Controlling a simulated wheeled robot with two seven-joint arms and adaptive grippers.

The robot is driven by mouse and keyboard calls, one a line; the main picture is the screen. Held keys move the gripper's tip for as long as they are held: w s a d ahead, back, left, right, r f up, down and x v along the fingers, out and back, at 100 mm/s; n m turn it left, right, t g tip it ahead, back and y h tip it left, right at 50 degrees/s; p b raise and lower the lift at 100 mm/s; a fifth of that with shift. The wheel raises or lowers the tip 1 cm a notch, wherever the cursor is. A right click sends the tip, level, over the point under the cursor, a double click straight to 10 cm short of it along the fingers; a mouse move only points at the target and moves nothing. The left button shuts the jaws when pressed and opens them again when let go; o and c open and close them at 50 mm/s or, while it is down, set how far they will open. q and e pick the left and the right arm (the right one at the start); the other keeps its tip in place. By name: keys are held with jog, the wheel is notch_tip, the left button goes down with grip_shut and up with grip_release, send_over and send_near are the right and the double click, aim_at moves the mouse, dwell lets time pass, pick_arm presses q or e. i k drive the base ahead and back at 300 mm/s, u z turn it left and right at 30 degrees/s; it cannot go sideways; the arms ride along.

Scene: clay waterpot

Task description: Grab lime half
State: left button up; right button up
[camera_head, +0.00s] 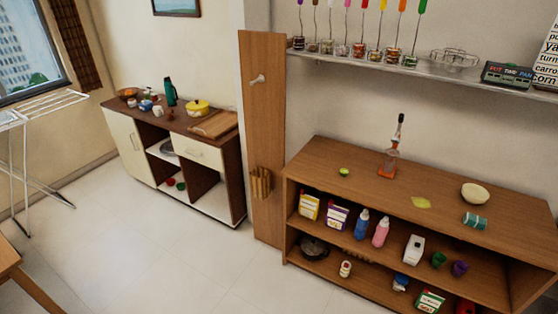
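A small green round thing (344,172), which looks like the lime half, lies on the left part of the wooden shelf unit's top (320,160). It is small in the picture, so its cut face is hard to make out. Clear wood surrounds it. Neither of my grippers shows in the head view.
Boxes and bottles fill the shelves below. The white floor (200,265) in front looks clear.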

aim_at(344, 172)
jog(key=u, duration=0.65)
jog(key=i, duration=0.95)
jog(key=u, duration=0.4)
jog(key=i, duration=1.25)
jog(key=z, duration=0.8)
jog(key=i, duration=0.85)
jog(key=z, duration=0.85)
